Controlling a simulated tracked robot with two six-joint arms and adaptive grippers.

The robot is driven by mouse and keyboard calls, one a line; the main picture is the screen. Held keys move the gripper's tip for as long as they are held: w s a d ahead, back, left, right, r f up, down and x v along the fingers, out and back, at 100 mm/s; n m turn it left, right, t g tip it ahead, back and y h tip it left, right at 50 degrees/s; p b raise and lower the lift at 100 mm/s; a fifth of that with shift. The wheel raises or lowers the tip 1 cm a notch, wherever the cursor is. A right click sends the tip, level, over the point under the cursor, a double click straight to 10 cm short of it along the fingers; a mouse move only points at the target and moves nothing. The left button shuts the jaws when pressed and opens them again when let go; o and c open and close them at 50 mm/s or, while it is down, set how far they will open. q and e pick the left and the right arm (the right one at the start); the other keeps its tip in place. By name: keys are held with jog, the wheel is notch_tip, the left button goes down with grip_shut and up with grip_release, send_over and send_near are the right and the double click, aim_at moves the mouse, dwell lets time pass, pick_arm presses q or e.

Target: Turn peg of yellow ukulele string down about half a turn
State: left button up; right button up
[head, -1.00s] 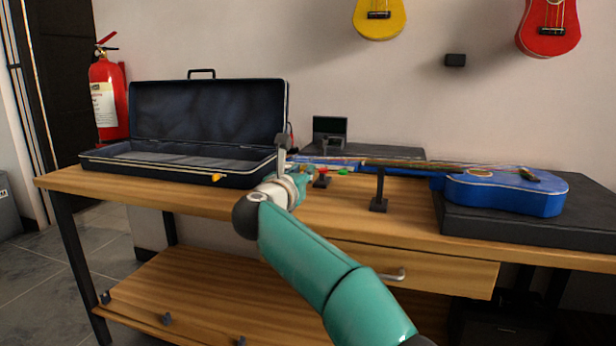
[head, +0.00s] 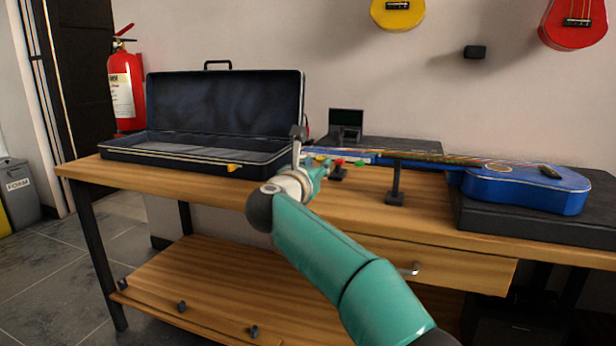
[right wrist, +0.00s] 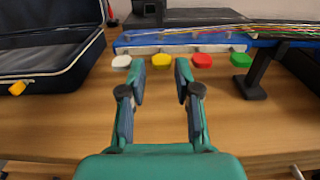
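The blue ukulele (head: 525,190) lies on its side of the table with its body at the right and its neck pointing left. Its headstock (right wrist: 190,48) carries a white peg (right wrist: 122,61), a yellow peg (right wrist: 162,60), a red peg (right wrist: 202,60) and a green peg (right wrist: 241,60) along the near edge. My right gripper (right wrist: 160,65) is open, with its two fingertips to either side of the yellow peg in the picture. Gaps show on both sides; I cannot tell how far in depth the tips reach. In the head view my right gripper (head: 322,166) partly hides the headstock. My left gripper is not in view.
A stand (head: 395,185) supports the neck, close to the right of the pegs. The ukulele body rests on a dark case (head: 540,228). An open instrument case (head: 200,158) with an orange latch lies left of my right gripper. The wooden tabletop (head: 350,215) in front is clear.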

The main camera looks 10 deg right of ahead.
jog(key=v, duration=1.1)
jog(key=shift+s, duration=0.15)
jog(key=shift+a, duration=0.1)
